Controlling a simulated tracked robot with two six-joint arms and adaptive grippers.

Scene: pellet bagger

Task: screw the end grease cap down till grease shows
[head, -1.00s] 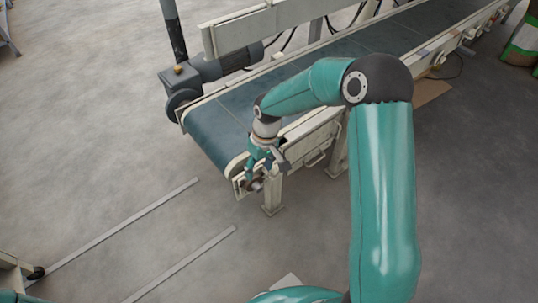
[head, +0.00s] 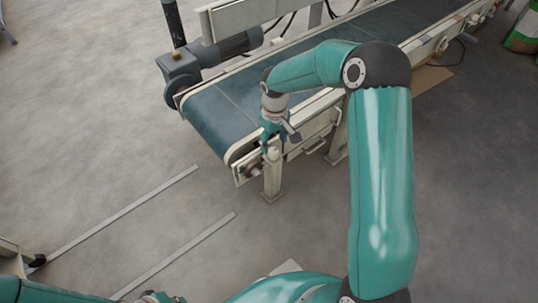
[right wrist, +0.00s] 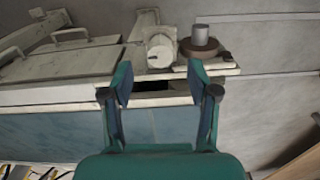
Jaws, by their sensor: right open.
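The end grease cap appears to be the small grey cylinder on a brown round base (right wrist: 201,36) in the right wrist view, at the conveyor's end bracket. In the head view a small round fitting (head: 256,172) shows at that end; its detail is too small to tell. My right gripper (head: 269,152) is beside the conveyor end, just right of that fitting. In the right wrist view its fingers (right wrist: 160,76) are apart and empty, with the cap beyond the right fingertip. No grease can be made out. My left gripper cannot be made out.
A pale cylindrical fitting (right wrist: 160,49) stands left of the cap. The conveyor belt (head: 222,118) runs to the upper right, with a drive motor (head: 225,48) on its far side. A support leg (head: 271,182) stands below the gripper.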

